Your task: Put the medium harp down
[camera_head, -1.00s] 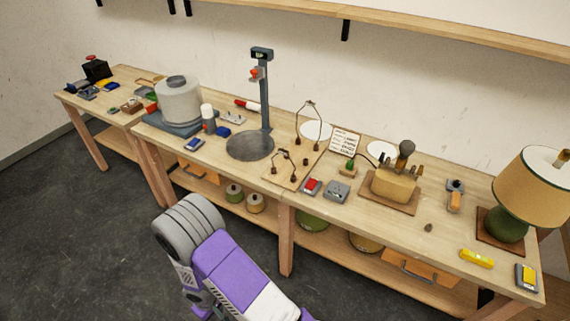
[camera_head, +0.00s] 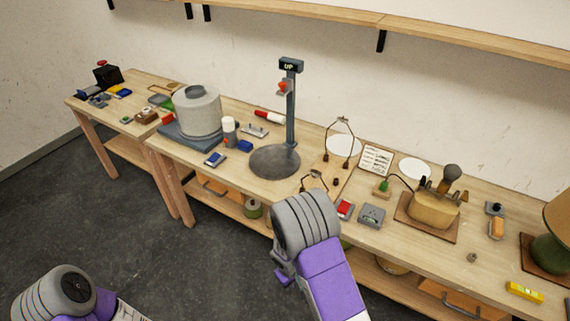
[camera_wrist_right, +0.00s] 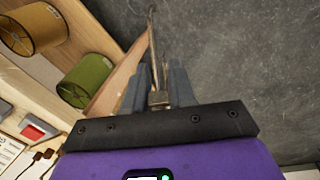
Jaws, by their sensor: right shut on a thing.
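My right gripper (camera_wrist_right: 160,80) shows in the right wrist view with its two fingers closed on a thin, wire-like harp (camera_wrist_right: 154,45), which extends away over the dark floor. This looks like the medium harp. In the head view my right arm hides the gripper and the harp. A wooden board (camera_head: 343,180) on the bench carries a tall wire harp (camera_head: 340,128) standing at its back. A smaller harp (camera_head: 313,177) stands at its front, partly covered by my right arm. My left gripper is out of view; only part of the left arm shows at bottom left.
Green (camera_wrist_right: 85,80) and tan (camera_wrist_right: 35,28) lampshades sit on the lower shelf. The bench edge is close to the arm.

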